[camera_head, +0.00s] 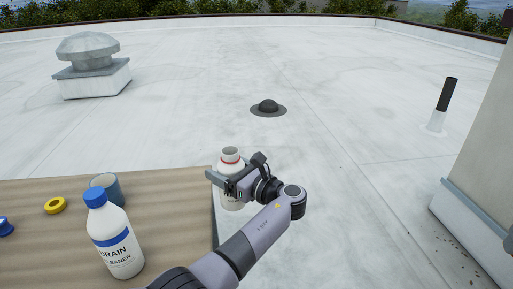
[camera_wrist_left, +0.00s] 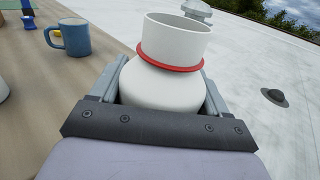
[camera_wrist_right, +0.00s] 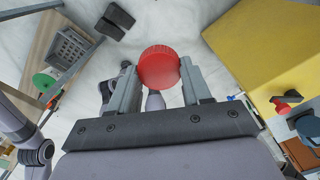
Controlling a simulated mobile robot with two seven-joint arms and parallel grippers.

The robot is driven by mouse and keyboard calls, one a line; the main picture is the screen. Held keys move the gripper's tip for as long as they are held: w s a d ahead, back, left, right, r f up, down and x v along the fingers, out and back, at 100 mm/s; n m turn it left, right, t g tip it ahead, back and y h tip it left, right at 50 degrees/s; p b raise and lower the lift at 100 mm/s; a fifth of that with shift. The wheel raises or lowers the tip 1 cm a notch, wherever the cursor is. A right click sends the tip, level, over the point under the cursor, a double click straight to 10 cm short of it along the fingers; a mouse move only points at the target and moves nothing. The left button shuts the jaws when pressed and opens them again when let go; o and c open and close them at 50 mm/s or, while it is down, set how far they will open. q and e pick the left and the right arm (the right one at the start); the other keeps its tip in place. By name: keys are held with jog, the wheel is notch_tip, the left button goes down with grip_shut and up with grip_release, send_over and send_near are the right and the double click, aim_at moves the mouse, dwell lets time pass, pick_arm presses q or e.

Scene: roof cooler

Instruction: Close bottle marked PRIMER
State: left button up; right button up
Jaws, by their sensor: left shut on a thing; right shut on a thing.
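A white bottle (camera_head: 231,158) with a red ring round its neck is at the right edge of the wooden table in the head view. It has no cap on, and its wide mouth shows in the left wrist view (camera_wrist_left: 178,38). I cannot read its label. My left gripper (camera_head: 231,181) is shut around the bottle, below the red ring. My right gripper (camera_wrist_right: 157,80) is shut on a red ridged cap (camera_wrist_right: 159,66), held between its fingertips in the right wrist view. The right gripper does not show in the head view.
A white drain cleaner bottle with a blue cap (camera_head: 115,242), a blue mug (camera_head: 106,186) and a yellow ring (camera_head: 55,205) are on the table (camera_head: 165,205). The right wrist view shows a grey crate (camera_wrist_right: 69,50) and a yellow surface (camera_wrist_right: 262,45). The roof beyond is open.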

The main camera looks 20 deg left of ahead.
aim_at(225, 148)
pick_arm(q)
jog(key=shift+r, duration=0.15)
pick_arm(e)
jog(key=shift+r, duration=0.1)
